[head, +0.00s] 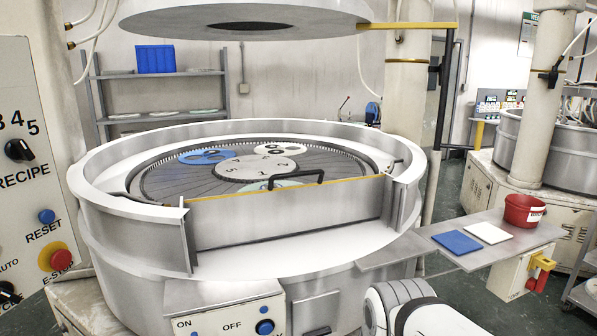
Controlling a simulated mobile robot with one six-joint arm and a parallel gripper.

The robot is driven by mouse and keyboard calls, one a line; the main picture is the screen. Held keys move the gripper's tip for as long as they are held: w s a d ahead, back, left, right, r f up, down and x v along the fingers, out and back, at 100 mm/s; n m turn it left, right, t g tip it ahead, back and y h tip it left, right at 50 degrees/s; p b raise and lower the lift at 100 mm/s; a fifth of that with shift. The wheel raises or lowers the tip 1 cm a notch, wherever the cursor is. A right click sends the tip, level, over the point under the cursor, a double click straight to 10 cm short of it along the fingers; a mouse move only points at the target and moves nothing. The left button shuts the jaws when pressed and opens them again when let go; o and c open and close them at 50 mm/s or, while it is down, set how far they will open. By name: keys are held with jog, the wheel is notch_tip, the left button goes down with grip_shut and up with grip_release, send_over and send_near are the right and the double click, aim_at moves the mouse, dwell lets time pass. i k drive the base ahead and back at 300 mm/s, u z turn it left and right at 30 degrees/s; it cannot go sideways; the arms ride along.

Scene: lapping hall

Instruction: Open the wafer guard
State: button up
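The wafer guard appears to be the grey front panel (285,214) with a yellow top edge, set in the gap in the round tub's rim (130,208). It stands upright between two metal side posts and closes the gap. A black bar handle (296,179) shows at its top edge, right of the middle. Behind it lies the dark lapping plate (330,170) with blue and white round carriers. My gripper is not in view; only a grey and white part of my arm shows at the bottom right, apart from the panel.
A round upper plate (240,20) hangs above the tub. A side shelf (400,249) at right holds a blue pad (458,242), a white pad (487,233) and a red bucket (523,210). A control panel (25,170) stands at left. Space above the handle looks clear.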

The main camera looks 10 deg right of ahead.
aim_at(222, 221)
jog(key=u, duration=0.15)
jog(key=i, duration=0.9)
jog(key=z, duration=0.05)
